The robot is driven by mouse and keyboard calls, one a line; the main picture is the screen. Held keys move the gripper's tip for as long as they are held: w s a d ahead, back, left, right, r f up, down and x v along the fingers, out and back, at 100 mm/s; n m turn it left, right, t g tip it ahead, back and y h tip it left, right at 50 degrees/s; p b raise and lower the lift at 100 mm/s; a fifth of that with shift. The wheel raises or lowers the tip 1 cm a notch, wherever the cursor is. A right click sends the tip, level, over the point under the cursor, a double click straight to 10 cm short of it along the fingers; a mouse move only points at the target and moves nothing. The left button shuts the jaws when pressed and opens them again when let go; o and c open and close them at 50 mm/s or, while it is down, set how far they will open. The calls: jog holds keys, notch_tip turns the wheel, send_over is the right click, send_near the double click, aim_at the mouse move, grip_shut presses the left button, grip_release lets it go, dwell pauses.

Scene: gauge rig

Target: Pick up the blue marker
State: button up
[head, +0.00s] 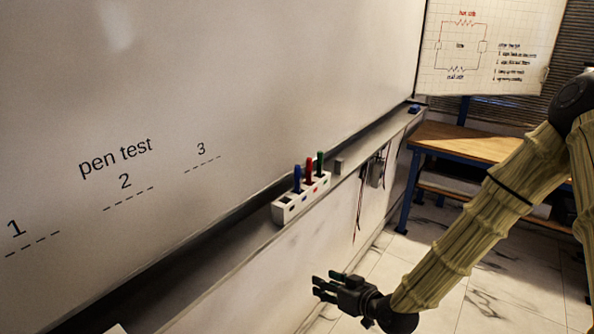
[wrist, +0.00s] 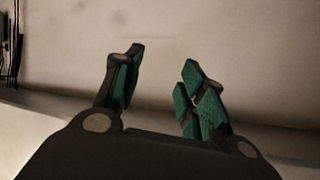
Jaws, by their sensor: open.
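The blue marker (head: 297,178) stands upright in a white holder (head: 290,208) on the whiteboard's ledge in the head view. It is the nearest of the markers there. My gripper (head: 323,287) is open and empty, in front of the ledge and lower in the picture than the holder. I cannot make out the blue marker in the wrist view.
A red marker (head: 309,169) and a green marker (head: 320,163) stand in the same holder. A grey block (head: 338,167) sits farther along the ledge (head: 243,250). Dark cables (head: 361,200) hang below it. A wooden table (head: 470,143) stands behind my arm.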

aim_at(298, 180)
jog(key=w+a+r+n+t+y+p, duration=0.1)
jog(key=w+r+t+y, duration=0.15)
jog(key=r, duration=0.85)
jog(key=w+r+n+t+y+p, duration=0.15)
jog(key=w+r, duration=0.25)
jog(key=r, duration=0.7)
jog(key=shift+r+p+x, duration=0.2)
jog(key=shift+p+x, duration=1.3)
jog(key=shift+x, duration=1.15)
jog(key=shift+r+p+x, duration=0.2)
jog(key=shift+p+x, duration=1.25)
jog(key=shift+x, duration=1.2)
jog(key=shift+w+a+f, duration=0.15)
jog(key=shift+w+a, duration=0.05)
jog(key=shift+w, duration=0.1)
jog(key=shift+c, duration=0.2)
jog(key=c, duration=0.9)
